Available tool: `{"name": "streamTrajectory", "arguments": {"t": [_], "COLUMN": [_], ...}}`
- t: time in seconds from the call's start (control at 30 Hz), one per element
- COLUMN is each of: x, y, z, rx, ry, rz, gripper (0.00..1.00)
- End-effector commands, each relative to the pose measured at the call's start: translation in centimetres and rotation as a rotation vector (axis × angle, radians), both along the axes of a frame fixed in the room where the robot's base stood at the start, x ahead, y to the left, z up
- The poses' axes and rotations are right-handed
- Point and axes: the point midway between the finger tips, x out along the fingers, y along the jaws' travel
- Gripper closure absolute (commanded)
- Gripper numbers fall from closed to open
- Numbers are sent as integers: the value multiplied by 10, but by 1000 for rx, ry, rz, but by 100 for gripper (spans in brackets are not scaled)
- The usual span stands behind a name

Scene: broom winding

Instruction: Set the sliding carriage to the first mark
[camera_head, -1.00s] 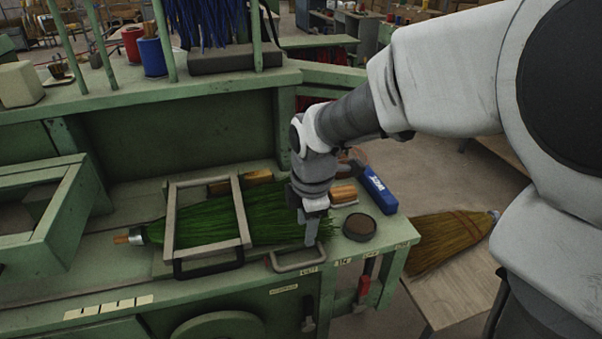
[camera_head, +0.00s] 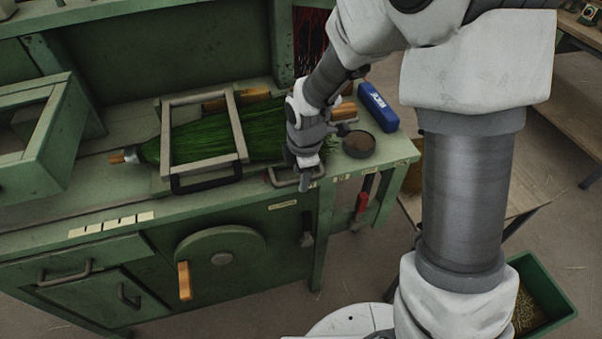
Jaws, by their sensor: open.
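A pale rectangular frame (camera_head: 165,142) that appears to be the sliding carriage sits across the green-bristled broom (camera_head: 262,130) on the bench. A black handle (camera_head: 206,184) is on its front side. Several cream marks (camera_head: 110,223) lie in a row on the bench's front edge, left of the frame; I cannot read them. My gripper (camera_head: 304,184) is open and points down, right of the frame and apart from it. Its fingers are at the right part of a metal loop handle (camera_head: 272,178) near the bench front. Whether they touch it is unclear.
A blue box (camera_head: 378,107) and a dark round tin (camera_head: 358,145) stand right of my gripper. A green box-like housing (camera_head: 40,180) is at the left. A crank wheel (camera_head: 220,250) and red-handled tool (camera_head: 360,207) are on the bench front. A green bin (camera_head: 555,285) is on the floor.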

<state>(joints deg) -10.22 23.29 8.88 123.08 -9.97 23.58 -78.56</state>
Motion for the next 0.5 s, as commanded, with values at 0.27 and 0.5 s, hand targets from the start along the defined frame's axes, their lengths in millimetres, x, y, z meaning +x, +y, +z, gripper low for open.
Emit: {"name": "streamTrajectory", "arguments": {"t": [0.27,0.5], "x": [0,0], "y": [0,0], "z": [1,1], "rx": [0,0], "ry": [0,0], "rz": [0,0], "gripper": [74,100]}}
